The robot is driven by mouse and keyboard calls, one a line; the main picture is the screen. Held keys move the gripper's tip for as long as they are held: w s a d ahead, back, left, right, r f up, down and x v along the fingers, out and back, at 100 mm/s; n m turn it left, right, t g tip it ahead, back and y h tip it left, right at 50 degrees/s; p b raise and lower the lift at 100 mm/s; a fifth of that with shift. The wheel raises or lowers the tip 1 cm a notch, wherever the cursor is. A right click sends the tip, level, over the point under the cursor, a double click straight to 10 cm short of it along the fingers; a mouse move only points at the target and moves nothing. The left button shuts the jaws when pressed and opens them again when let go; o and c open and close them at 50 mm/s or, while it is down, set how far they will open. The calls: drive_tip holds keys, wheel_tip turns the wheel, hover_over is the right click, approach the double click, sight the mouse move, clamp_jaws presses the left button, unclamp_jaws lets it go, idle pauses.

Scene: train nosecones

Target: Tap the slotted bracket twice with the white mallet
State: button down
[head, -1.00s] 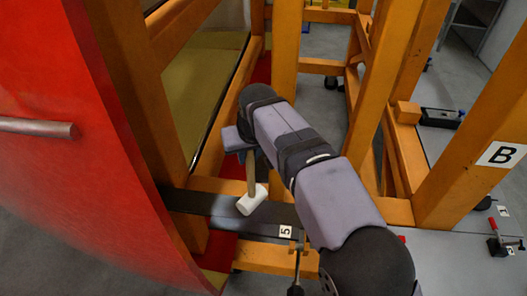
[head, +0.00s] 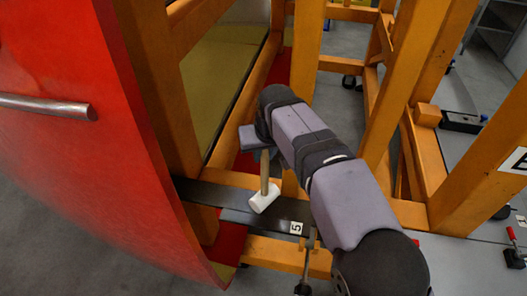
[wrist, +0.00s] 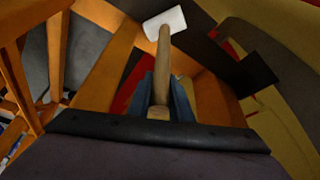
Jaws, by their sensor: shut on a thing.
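The white mallet has a white head (head: 264,197) and a wooden handle. In the head view it hangs head down from my gripper (head: 264,158), above or against a dark flat bar. In the wrist view the mallet head (wrist: 164,22) is at the top, and the blue-grey fingers of my gripper (wrist: 160,98) are shut on the handle. The dark bar (head: 215,196), with a "5" label near its right end, may be the slotted bracket; I cannot make out slots. A dark plate end (wrist: 257,75) shows right of the mallet in the wrist view. Contact between mallet and bar cannot be told.
A large curved red panel (head: 70,170) with a metal handle (head: 45,105) stands at the left. Orange frame posts (head: 305,50) and beams surround the arm. A red-handled clamp (head: 513,250) is at the lower right. Grey floor shows beyond.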

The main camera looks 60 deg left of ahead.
sight(264, 167)
drive_tip(key=shift+f+b, duration=0.85)
drive_tip(key=shift+f, duration=1)
drive_tip(key=shift+d+f, duration=0.1)
drive_tip(key=shift+f, duration=0.05)
idle(1.0)
drive_tip(key=shift+r+p, duration=0.75)
drive_tip(key=shift+r, duration=0.05)
drive_tip(key=shift+f+b, duration=0.45)
drive_tip(key=shift+f, duration=0.25)
idle(0.4)
drive_tip(key=shift+s+d+f, duration=0.1)
drive_tip(key=shift+d+f, duration=0.05)
drive_tip(key=shift+f, duration=0.25)
idle(1.0)
drive_tip(key=shift+r, duration=0.1)
